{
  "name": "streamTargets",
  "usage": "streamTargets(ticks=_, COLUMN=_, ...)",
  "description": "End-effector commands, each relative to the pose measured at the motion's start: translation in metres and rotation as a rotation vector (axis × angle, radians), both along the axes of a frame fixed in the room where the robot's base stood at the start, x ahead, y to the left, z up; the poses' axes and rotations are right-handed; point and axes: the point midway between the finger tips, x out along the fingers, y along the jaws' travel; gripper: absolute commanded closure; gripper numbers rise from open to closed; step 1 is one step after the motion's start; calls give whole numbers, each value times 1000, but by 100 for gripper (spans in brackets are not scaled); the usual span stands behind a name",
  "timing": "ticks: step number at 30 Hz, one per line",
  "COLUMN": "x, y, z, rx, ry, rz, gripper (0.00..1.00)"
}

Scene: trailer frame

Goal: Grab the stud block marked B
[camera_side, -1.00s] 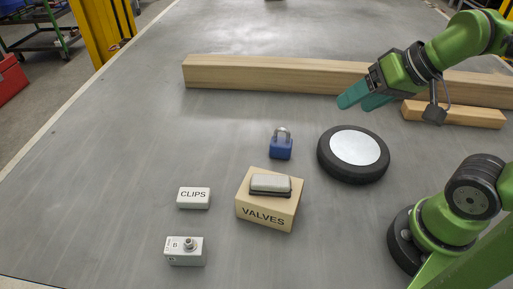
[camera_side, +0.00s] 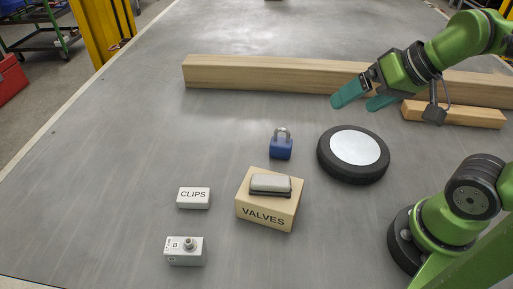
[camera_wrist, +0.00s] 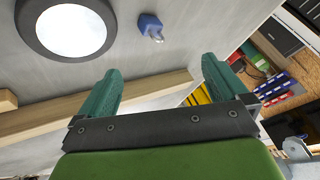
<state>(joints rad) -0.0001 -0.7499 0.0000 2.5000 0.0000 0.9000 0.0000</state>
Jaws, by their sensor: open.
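The stud block marked B (camera_side: 184,252) is a small pale grey block with a round metal stud on top. It sits at the front left of the grey table in the side view. My gripper (camera_side: 361,99) is open and empty, with two teal fingers spread apart. It hangs above the table at the back right, far from the block, near the wooden beam and the wheel. In the wrist view my gripper's fingers (camera_wrist: 158,88) are apart with nothing between them. The stud block does not show in the wrist view.
A blue padlock (camera_side: 281,148), a wheel (camera_side: 355,148) and a long wooden beam (camera_side: 270,75) lie farther back.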

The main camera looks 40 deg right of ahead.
Motion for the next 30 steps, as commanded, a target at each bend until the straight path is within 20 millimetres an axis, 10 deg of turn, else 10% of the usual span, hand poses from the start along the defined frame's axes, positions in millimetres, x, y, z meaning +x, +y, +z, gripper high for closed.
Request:
streamTargets(ticks=11, x=36, y=78, z=-16, rx=-33, ry=197, rz=260, gripper=0)
streamTargets(ticks=21, x=79, y=229, z=-40, rx=-89, ry=483, rz=284, gripper=0)
streamTargets(ticks=30, x=73, y=357, z=-82, rx=-151, ry=628, rz=-8, gripper=0)
